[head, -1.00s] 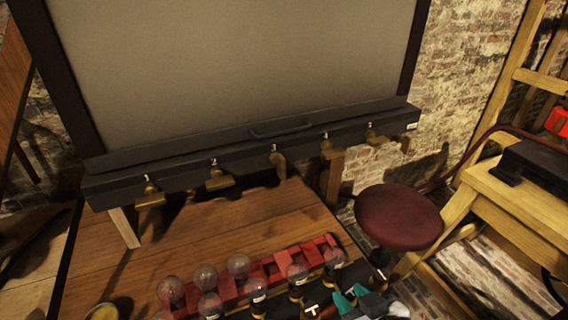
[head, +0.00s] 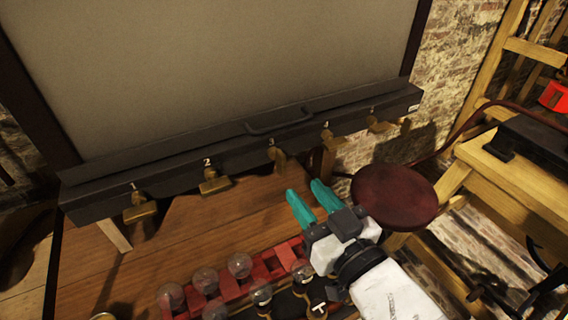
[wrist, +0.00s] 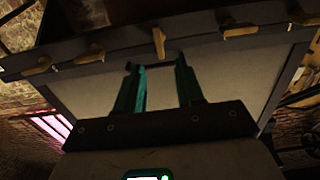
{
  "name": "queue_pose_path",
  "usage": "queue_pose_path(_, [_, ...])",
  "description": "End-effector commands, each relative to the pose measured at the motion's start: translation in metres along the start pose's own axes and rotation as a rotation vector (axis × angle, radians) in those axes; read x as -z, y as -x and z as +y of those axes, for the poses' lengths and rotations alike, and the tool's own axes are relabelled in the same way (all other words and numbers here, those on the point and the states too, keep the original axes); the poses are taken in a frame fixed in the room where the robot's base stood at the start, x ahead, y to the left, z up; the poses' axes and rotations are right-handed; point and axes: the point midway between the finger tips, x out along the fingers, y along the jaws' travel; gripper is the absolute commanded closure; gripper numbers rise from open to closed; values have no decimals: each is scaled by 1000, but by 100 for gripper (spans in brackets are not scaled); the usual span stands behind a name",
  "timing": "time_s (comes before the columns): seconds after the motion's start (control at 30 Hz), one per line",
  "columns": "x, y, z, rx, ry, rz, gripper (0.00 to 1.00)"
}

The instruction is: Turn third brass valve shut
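The third brass valve (head: 278,158) hangs under the dark ledge below the number 3. In the wrist view its handle (wrist: 159,43) points along the line of my fingers, while the handles beside it lie along the ledge. My gripper (head: 303,188) has teal fingers, spread apart with nothing between them. It is below and slightly right of the third valve in the head view, apart from it. In the wrist view the valve shows just beyond the gap between my fingertips (wrist: 157,62).
Brass valves one (head: 139,209), two (head: 214,183), four (head: 332,141) and five (head: 378,125) line the ledge (head: 235,150). A dark red stool (head: 394,194) is at the right.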

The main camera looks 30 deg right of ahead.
Motion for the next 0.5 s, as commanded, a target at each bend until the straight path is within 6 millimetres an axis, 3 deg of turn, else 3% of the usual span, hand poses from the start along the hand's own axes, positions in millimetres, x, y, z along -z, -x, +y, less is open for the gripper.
queue_pose_path(0.3, [2, -58, 1, -2, 1, -1, 63])
queue_pose_path(0.5, [1, -79, 1, -1, 1, -1, 63])
